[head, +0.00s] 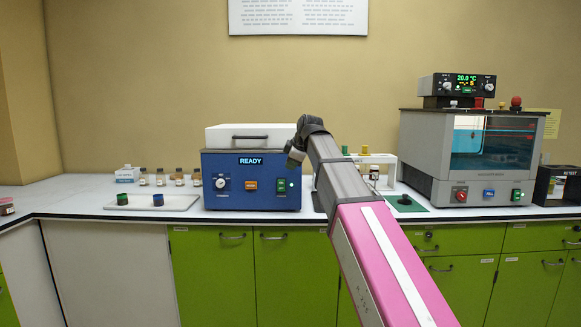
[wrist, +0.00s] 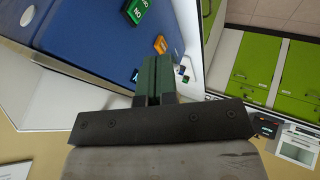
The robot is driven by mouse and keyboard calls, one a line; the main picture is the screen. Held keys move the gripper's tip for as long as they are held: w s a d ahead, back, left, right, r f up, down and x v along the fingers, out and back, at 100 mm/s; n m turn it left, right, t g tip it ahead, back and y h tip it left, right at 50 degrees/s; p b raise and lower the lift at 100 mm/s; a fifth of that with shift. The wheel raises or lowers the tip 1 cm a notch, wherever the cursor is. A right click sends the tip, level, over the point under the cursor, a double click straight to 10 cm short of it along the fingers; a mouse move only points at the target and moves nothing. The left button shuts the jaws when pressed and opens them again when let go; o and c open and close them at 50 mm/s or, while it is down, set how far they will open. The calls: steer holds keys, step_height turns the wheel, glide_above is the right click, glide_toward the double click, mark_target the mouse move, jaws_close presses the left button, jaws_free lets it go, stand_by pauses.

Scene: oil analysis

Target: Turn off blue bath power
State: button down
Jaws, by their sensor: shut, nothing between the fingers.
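The blue bath (head: 252,190) stands on the counter with a white lid (head: 250,137) on top. Its front has a lit READY display (head: 250,160), a round dial (head: 221,184), an orange button (head: 251,184) and a green power switch (head: 281,185) at the right. In the wrist view the green switch (wrist: 137,10) and orange button (wrist: 160,45) appear turned, beyond my fingers. My gripper (head: 292,160) is in front of the bath's upper right corner, above the switch. Its fingers (wrist: 153,65) are shut and empty, apart from the switch.
A white tray (head: 180,203) with small caps lies left of the bath, with several bottles behind it. A white rack stand (head: 376,160) and a grey windowed machine (head: 470,155) with its own switches stand to the right. Green cabinets (head: 215,270) are below the counter.

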mark_target(282, 185)
steer(key=shift+s+a+f+g, duration=0.1)
steer(key=shift+s+f+g, duration=0.1)
steer(key=shift+f+g, duration=0.35)
steer(key=shift+f, duration=0.2)
steer(key=w+a+f, duration=0.4)
steer(key=w+f, duration=0.4)
steer(key=f, duration=0.1)
stand_by(0.4)
steer(key=shift+t, duration=0.25)
